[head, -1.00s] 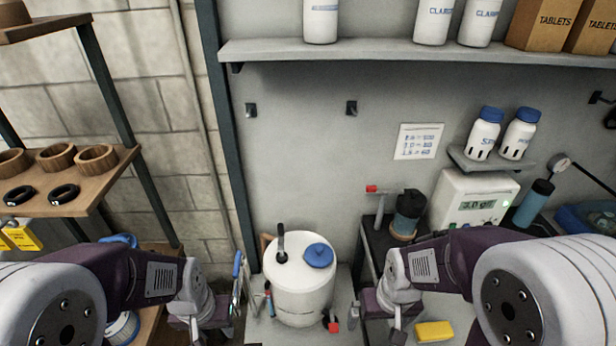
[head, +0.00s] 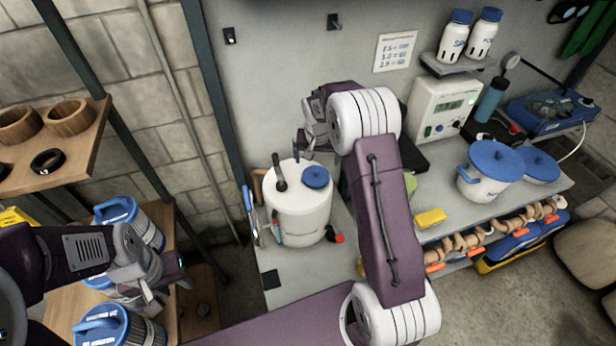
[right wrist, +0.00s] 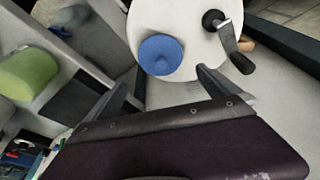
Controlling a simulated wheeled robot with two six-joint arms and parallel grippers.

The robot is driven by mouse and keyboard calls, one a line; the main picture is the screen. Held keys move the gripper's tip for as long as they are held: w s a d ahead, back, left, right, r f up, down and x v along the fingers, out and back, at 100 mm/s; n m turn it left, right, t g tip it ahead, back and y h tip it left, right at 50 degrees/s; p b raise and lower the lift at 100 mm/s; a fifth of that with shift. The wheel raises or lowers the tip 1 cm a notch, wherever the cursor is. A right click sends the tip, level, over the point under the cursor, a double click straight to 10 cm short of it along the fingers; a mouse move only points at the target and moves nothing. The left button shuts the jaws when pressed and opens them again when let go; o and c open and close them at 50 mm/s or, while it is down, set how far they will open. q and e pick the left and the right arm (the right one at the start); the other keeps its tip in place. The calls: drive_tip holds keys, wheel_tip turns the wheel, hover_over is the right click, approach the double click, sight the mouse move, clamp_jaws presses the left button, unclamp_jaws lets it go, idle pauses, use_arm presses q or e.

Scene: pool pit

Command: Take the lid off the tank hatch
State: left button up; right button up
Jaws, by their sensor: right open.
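The white tank (head: 298,222) stands on the low grey platform in the head view. Its blue round hatch lid (head: 316,177) sits on the right of the tank top, and a black-handled lever stands beside it. In the right wrist view the blue lid (right wrist: 160,55) lies ahead of the fingertips, on the white tank top (right wrist: 195,22). My right gripper (right wrist: 164,82) is open and empty, its fingers spread wider than the lid and apart from it. My left gripper (head: 152,298) is at lower left, away from the tank, near the blue-lidded tubs; its finger opening is unclear.
Blue-lidded tubs (head: 128,220) stand on the lower left shelf. A bench to the right holds a white meter (head: 440,108), a yellow sponge (head: 430,218) and a blue-lidded pot (head: 490,172). A blue-handled tool (head: 249,208) is beside the tank's left side.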

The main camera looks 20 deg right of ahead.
sight(316, 170)
drive_tip(key=p+x, duration=0.1)
drive_tip(key=x, duration=0.2)
drive_tip(key=shift+w+a+f, duration=0.2)
drive_tip(key=shift+a+f, duration=0.15)
drive_tip(key=x, duration=0.1)
drive_tip(key=p+x, duration=0.1)
drive_tip(key=x, duration=0.3)
drive_tip(key=shift+s+d+p, duration=0.15)
drive_tip(key=shift+d+p, duration=0.1)
drive_tip(key=shift+p, duration=0.1)
drive_tip(key=shift+a+f, duration=0.1)
drive_tip(key=shift+a, duration=0.05)
use_arm(q)
wheel_tip(316, 170, up, 3)
drive_tip(key=shift+f, duration=0.15)
use_arm(e)
drive_tip(key=c, duration=1.1)
